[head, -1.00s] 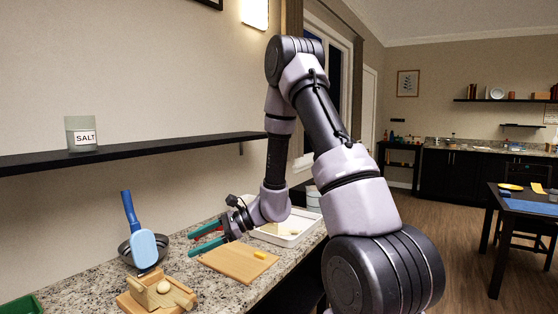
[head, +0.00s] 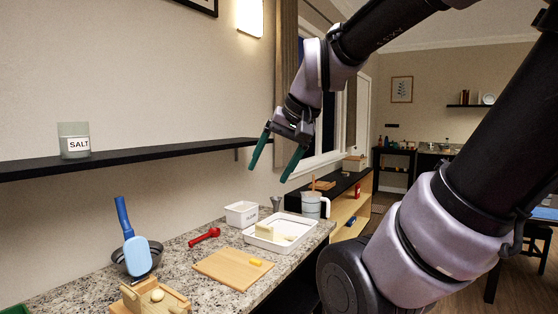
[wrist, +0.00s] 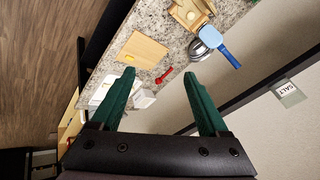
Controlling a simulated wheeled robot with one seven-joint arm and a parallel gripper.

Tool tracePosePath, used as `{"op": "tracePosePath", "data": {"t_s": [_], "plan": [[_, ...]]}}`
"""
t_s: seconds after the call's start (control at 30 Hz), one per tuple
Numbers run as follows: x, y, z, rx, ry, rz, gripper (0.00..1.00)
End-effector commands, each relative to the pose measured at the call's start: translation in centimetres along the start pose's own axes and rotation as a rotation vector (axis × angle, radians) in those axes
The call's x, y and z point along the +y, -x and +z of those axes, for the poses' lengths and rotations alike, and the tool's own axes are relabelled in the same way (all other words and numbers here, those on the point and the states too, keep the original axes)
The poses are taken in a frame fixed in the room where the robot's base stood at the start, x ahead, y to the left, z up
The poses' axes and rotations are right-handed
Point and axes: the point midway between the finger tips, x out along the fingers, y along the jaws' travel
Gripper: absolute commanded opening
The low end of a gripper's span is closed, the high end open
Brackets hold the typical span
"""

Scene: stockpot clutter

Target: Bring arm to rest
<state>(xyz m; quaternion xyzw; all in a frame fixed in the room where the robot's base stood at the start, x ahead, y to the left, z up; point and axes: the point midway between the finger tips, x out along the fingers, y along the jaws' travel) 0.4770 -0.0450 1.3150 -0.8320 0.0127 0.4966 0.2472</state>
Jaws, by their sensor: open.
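My gripper (head: 275,158) is raised in the air above the back part of the granite counter (head: 105,293), near the window side. Its two green fingers are spread apart with nothing between them. In the wrist view the gripper (wrist: 160,100) also shows open and empty, with the counter beyond the fingertips. My arm arches from the right of the head view up and over to the gripper. No finger touches anything.
A wall shelf (head: 120,162) carries a salt jar (head: 74,141).

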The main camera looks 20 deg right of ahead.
Motion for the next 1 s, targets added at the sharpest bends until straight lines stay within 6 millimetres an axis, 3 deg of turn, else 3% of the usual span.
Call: {"op": "tracePosePath", "data": {"t_s": [0.2,1.0], "plan": [[0.9,1.8,-0.3,0.091,0.051,0.023,0.78],[0.9,1.8,-0.3,0.089,0.051,0.022,0.78]]}}
